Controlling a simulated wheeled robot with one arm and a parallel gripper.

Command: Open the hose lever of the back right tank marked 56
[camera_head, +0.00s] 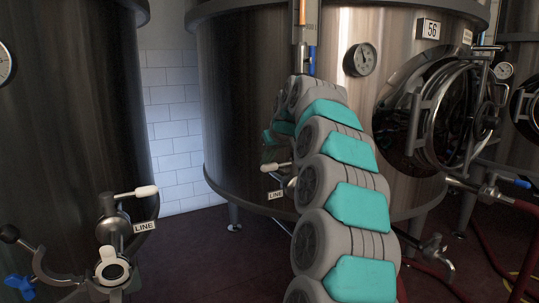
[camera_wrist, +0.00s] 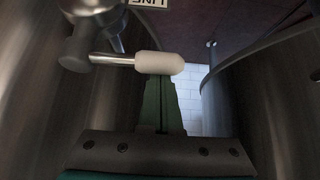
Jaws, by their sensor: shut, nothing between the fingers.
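The tank marked 56 (camera_head: 245,100) stands in the middle of the head view, its number plate (camera_head: 428,29) at upper right. Low on its front, a lever with a white grip (camera_head: 275,167) points left above a LINE label (camera_head: 275,195). My arm hides the valve beside it. In the wrist view a white-gripped lever (camera_wrist: 158,63) lies across the picture on a metal stem, below an upside-down LINE label (camera_wrist: 148,2). My gripper (camera_wrist: 160,88) is shut, its green fingers empty. The fingertips reach the grip in the picture; I cannot tell whether they touch.
Another tank (camera_head: 70,120) stands at the left, with a white-gripped LINE lever (camera_head: 146,191) and a clamp near the front. A round door (camera_head: 450,115) and a gauge (camera_head: 360,59) are on tank 56. Hoses lie at lower right. Floor between the tanks is clear.

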